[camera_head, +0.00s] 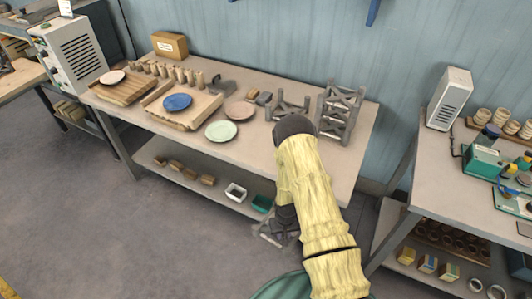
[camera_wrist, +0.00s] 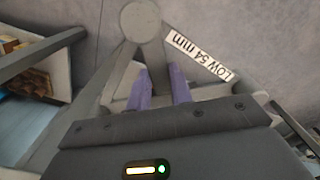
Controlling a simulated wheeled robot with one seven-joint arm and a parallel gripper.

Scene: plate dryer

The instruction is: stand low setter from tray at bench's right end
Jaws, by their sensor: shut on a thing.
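The low setter, a grey frame with a round end and a white label reading "LOW 54 mm", fills the middle of the wrist view (camera_wrist: 142,22). The purple fingers of my gripper (camera_wrist: 163,88) are shut on it. In the head view the setter (camera_head: 274,233) hangs in front of the bench, below its top, partly hidden by my arm. The bench (camera_head: 255,152) carries a low grey stand (camera_head: 288,108) and a tall grey rack (camera_head: 340,108) toward its right end. I cannot tell which tray the task means.
Another table (camera_head: 430,180) stands right.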

